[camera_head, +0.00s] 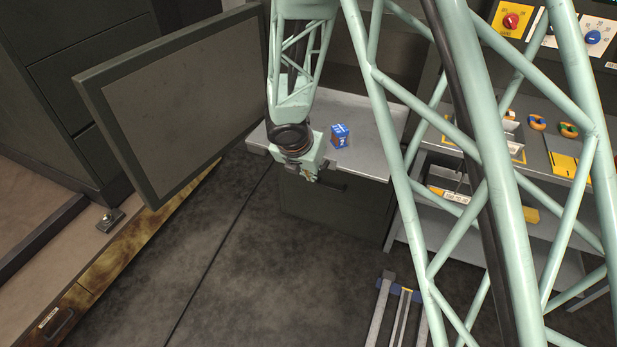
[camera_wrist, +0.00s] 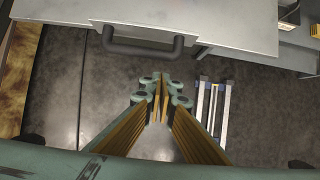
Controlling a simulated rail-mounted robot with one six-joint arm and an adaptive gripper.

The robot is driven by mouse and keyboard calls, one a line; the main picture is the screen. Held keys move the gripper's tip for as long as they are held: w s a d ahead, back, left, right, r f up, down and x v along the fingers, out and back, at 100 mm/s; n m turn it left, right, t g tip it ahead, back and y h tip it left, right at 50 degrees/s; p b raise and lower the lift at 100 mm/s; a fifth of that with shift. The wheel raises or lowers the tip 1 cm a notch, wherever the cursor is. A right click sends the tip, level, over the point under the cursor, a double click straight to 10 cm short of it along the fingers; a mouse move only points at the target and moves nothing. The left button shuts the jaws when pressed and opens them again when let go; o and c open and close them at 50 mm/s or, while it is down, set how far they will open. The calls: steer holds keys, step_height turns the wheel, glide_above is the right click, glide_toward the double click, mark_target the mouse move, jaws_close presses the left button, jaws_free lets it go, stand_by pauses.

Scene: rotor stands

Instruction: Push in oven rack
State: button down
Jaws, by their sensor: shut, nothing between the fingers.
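The oven rack (camera_head: 368,128) is a flat light-grey slab that sticks out toward me beside an open oven door (camera_head: 165,105). A small blue box (camera_head: 340,138) stands on it. In the wrist view the rack (camera_wrist: 200,18) fills the top, with a dark bar handle (camera_wrist: 145,47) below its front edge. My gripper (camera_head: 308,176) is at the rack's front edge in the head view, by the left part. In the wrist view my gripper (camera_wrist: 160,90) is shut and empty, with its fingertips below the handle in the picture. I cannot tell whether it touches anything.
The open door stands left of my arm. A dark drawer front (camera_head: 320,200) is below the rack. A bench (camera_head: 555,150) with coloured rings is at the right. A rail-like frame (camera_head: 400,300) lies on the floor; the floor (camera_head: 240,270) left of it is clear.

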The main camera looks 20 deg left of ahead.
steer(key=shift+w+r, duration=0.15)
steer(key=shift+w, duration=0.95)
steer(key=shift+w+p, duration=0.1)
steer(key=shift+p, duration=0.2)
